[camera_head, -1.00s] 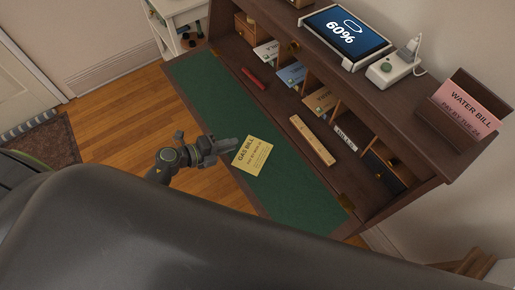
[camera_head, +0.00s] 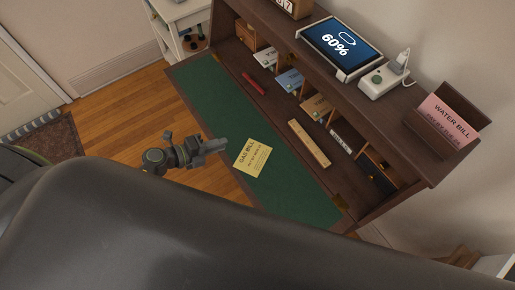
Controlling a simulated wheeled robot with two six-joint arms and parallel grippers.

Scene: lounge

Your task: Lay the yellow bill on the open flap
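The yellow gas bill (camera_head: 252,158) lies on the green surface of the open flap (camera_head: 215,95) of the desk, near the flap's front edge, and looks flat. Its printed side faces up. My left gripper (camera_head: 222,146) is just left of the bill, over the flap's front edge, with a small gap between fingertips and paper. The view is too small to show whether its fingers are open or shut. My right gripper is not in view.
A red object (camera_head: 265,88) and a wooden ruler-like strip (camera_head: 309,143) lie by the pigeonholes. Envelopes fill several slots. On top stand a tablet (camera_head: 340,44), a white device (camera_head: 385,82) and a holder with a pink water bill (camera_head: 447,121). The flap's left part is clear.

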